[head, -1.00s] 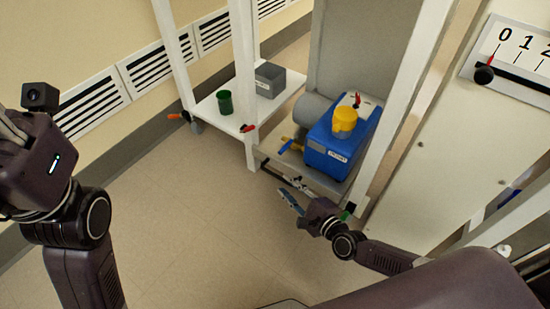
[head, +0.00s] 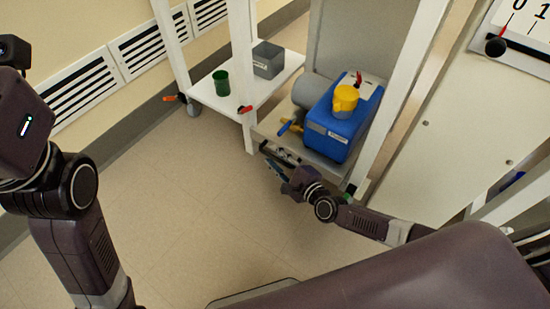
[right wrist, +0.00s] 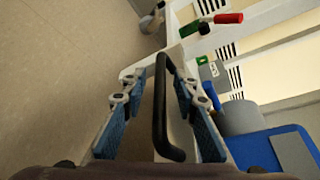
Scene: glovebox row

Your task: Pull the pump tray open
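The pump tray (head: 265,128) is a flat grey shelf low in the white frame, carrying a blue pump (head: 328,140) with a yellow cap (head: 345,98). My right gripper (head: 275,166) is at the tray's front edge. In the right wrist view the black bar handle (right wrist: 160,120) lies between the two blue-padded fingers of my right gripper (right wrist: 161,84). Gaps show on both sides of the bar, so the gripper is open around it. In the head view the handle is mostly hidden. My left wrist shows at the left edge, its fingers out of the picture.
A white low shelf (head: 228,112) left of the tray holds a green cup (head: 221,83) and a grey bin (head: 268,60). A white post (head: 395,90) and panel (head: 450,130) stand to the right. The floor (head: 180,200) before the tray is clear.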

